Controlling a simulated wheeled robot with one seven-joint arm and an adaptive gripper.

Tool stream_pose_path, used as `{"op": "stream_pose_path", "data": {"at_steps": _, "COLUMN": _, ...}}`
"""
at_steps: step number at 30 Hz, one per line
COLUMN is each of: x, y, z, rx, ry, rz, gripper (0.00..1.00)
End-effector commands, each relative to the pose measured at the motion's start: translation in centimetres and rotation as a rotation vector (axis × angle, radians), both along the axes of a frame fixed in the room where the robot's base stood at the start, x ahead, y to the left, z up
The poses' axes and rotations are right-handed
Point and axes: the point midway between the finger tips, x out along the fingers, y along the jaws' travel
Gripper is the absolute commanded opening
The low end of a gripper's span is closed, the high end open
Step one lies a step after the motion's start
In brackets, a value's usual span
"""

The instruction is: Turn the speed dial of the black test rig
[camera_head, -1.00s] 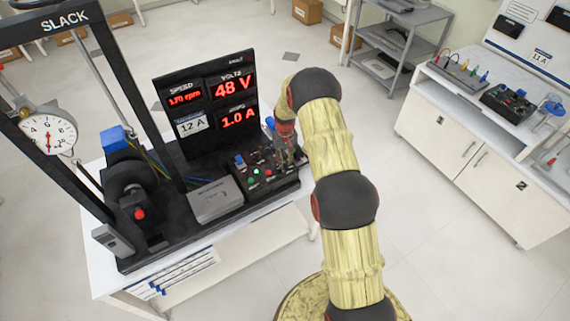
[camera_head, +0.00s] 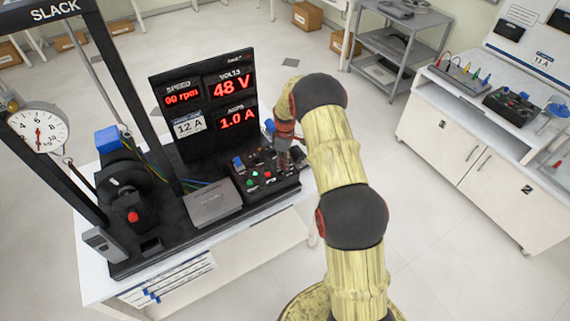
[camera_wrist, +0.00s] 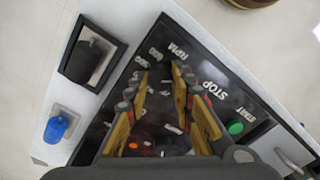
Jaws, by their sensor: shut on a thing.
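The black test rig (camera_head: 165,262) stands on a white bench at left in the head view. Its display panel (camera_head: 203,101) shows a low speed, too blurred to read surely, with 48 V and 1.0 A. A 12 A label (camera_head: 189,124) sits on the panel. My gripper (camera_head: 277,160) reaches down onto the right end of the control box. In the wrist view my gripper's fingers (camera_wrist: 160,78) straddle the spot beside the RPM lettering and scale numbers. They are shut on the speed dial, which is mostly hidden between them.
A green button (camera_wrist: 235,128) with START and STOP lettering lies right of my fingers. A blue knob (camera_wrist: 56,127) stands at left. A grey box (camera_head: 213,203) lies beside the controls. A dial gauge (camera_head: 39,127) hangs at far left. Floor right of the bench is clear.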

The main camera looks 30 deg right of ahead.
Motion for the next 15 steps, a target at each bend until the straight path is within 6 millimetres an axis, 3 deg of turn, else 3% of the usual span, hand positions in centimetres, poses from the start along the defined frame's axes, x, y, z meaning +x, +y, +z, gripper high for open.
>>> {"op": "stream_pose_path", "data": {"at_steps": 15, "x": 0.12, "y": 0.03, "z": 0.09, "rx": 0.000, "ry": -0.003, "rz": 0.121, "gripper": 0.00}}
